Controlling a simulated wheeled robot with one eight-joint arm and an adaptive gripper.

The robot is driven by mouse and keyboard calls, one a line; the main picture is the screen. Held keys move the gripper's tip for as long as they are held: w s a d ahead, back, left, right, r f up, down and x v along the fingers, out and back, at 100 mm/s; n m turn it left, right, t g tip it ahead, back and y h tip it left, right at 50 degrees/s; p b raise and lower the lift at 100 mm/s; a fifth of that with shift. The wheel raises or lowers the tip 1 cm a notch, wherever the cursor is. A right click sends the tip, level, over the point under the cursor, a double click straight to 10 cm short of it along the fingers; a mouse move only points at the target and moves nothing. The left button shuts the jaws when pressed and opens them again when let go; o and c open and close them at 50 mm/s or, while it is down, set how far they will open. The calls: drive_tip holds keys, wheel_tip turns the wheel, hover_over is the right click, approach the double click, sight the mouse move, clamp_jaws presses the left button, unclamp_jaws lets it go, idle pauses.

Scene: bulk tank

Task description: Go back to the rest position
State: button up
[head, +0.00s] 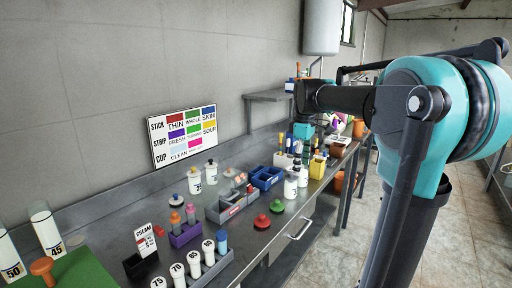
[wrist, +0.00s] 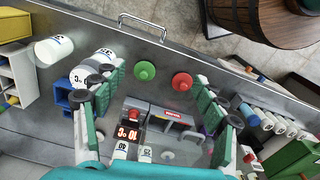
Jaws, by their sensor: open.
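My gripper (wrist: 160,88) is open in the wrist view, its two green fingers spread wide with nothing between the tips. It is above the steel bench (wrist: 200,65), facing down on it. Beyond the fingers lie a green round knob (wrist: 144,71) and a red round knob (wrist: 181,82). A grey unit with a lit red display (wrist: 128,132) shows between the fingers. In the head view my arm reaches in from the right, and the teal gripper end (head: 304,131) is over the far part of the bench. Its fingertips are too small to make out there.
The bench holds a blue bin (head: 267,177), a grey tray (head: 222,215), a purple rack (head: 186,236) and white bottles (head: 291,188). A sign board (head: 183,136) leans on the wall. A wooden barrel (wrist: 262,22) stands on the floor.

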drive_tip(key=s+d+f+m+t, duration=0.1)
drive_tip(key=s+f+m+t, duration=0.1)
drive_tip(key=s+f+m, duration=0.4)
drive_tip(key=s+d+f+m+t, duration=0.2)
drive_tip(key=s+f+m, duration=0.4)
drive_tip(key=s+f, duration=0.9)
wheel_tip(320, 180, down, 6)
drive_tip(key=shift+s+d+r, duration=0.2)
drive_tip(key=shift+r, duration=0.05)
drive_tip(key=shift+o, duration=0.3)
idle(1.2)
